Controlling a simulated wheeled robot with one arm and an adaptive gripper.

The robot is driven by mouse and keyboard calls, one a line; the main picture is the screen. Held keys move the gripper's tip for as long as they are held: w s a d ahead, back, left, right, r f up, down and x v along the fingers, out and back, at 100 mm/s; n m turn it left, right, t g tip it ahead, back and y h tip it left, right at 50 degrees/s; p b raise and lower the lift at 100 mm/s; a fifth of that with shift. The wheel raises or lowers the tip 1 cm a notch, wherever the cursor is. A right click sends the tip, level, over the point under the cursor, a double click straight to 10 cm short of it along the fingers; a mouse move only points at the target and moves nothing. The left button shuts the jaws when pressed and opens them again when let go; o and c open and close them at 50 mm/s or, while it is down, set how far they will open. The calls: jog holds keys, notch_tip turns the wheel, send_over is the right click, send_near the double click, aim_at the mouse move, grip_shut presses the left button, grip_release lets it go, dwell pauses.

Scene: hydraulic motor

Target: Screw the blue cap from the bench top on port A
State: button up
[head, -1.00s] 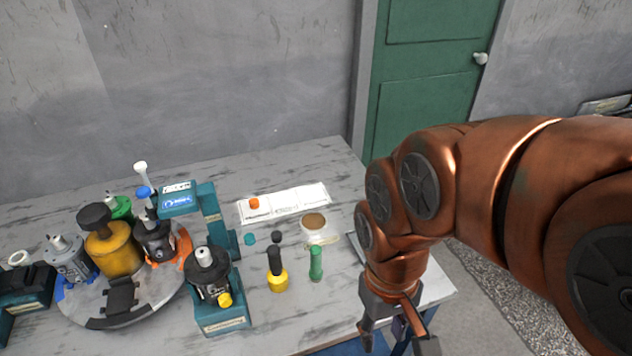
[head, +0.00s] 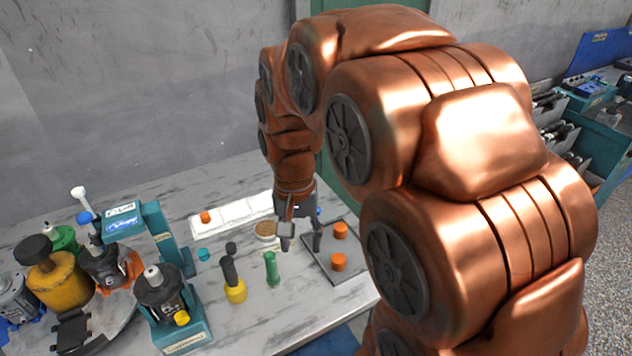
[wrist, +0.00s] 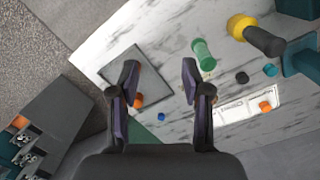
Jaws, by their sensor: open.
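A small blue cap (wrist: 161,117) lies on the bench top in the wrist view, between the grey tray and the white strip. In the head view my gripper mostly hides that spot. My gripper (head: 301,240) hangs over the bench near the tray, open and empty. In the wrist view its fingers (wrist: 159,70) are spread, with the blue cap between them lower in the picture. A motor (head: 156,285) with a yellow cap stands in a teal fixture at the bench front. I cannot make out which opening is port A.
A grey tray (head: 338,268) holds orange caps (head: 338,262). A green bottle (head: 272,268), a yellow-based tool (head: 235,290), a teal cap (head: 203,254) and a dark cap (head: 231,247) stand left of my gripper. Behind lies a white strip (head: 235,216). More motors crowd the left.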

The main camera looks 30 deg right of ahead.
jog(key=w+d+f+m+t, duration=0.1)
jog(key=w+d+f+m, duration=0.45)
jog(key=w+d, duration=0.45)
jog(key=w+d+f+m, duration=0.4)
jog(key=w+d+m, duration=0.2)
jog(key=w+d, duration=0.4)
jog(key=shift+w+a+f+b, duration=0.25)
jog(key=shift+f+b, duration=0.15)
jog(key=shift+f, duration=1)
jog(key=shift+w+a+f+b, duration=0.25)
jog(key=shift+f+b, duration=0.15)
jog(key=shift+f, duration=1)
jog(key=shift+w+a+f+b, duration=0.15)
jog(key=shift+a+f+b, duration=0.2)
jog(key=shift+f, duration=1.05)
jog(key=shift+d, duration=0.15)
grip_shut()
jog(key=shift+r, duration=0.2)
jog(key=shift+r, duration=2.85)
